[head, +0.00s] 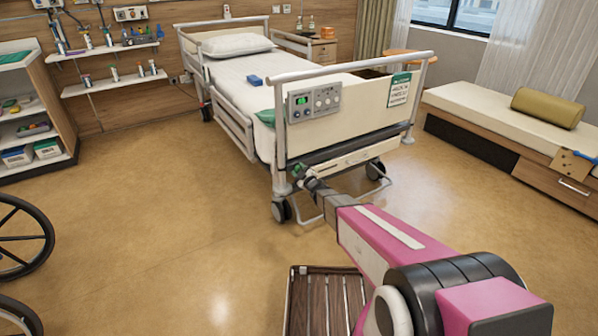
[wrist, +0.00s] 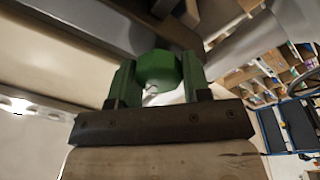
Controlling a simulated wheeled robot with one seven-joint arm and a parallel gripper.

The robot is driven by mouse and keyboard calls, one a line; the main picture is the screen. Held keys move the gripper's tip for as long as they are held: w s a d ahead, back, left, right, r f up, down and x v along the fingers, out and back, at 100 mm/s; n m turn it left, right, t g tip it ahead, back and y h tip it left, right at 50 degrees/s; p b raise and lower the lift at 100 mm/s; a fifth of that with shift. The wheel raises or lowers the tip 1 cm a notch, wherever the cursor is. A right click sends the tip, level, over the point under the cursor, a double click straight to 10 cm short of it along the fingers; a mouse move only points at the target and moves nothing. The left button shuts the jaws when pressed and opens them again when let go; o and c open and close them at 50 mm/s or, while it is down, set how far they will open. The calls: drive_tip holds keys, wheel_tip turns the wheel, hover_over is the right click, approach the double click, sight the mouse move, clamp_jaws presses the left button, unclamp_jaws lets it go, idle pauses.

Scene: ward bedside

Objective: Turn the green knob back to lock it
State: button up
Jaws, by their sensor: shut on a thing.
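The green knob (wrist: 158,68) is at the foot end of the bed, low by the left corner post. In the wrist view it sits between the two fingers of my gripper (wrist: 155,85), which are also green. My gripper is shut on the knob. In the head view my gripper (head: 302,175) reaches the bed's lower left corner, and the knob is too small there to tell apart from the fingers. The knob's turn angle cannot be told.
The bed's footboard (head: 350,130) with a grey control panel (head: 314,102) stands above my gripper. A caster (head: 282,211) is just below it. A slatted wooden item (head: 325,300) lies near my arm. A wheelchair wheel (head: 22,240) is at left. The floor between is clear.

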idle(0.3)
drive_tip(key=o, duration=0.9)
drive_tip(key=v, duration=1.1)
drive_tip(key=shift+w+d, duration=0.1)
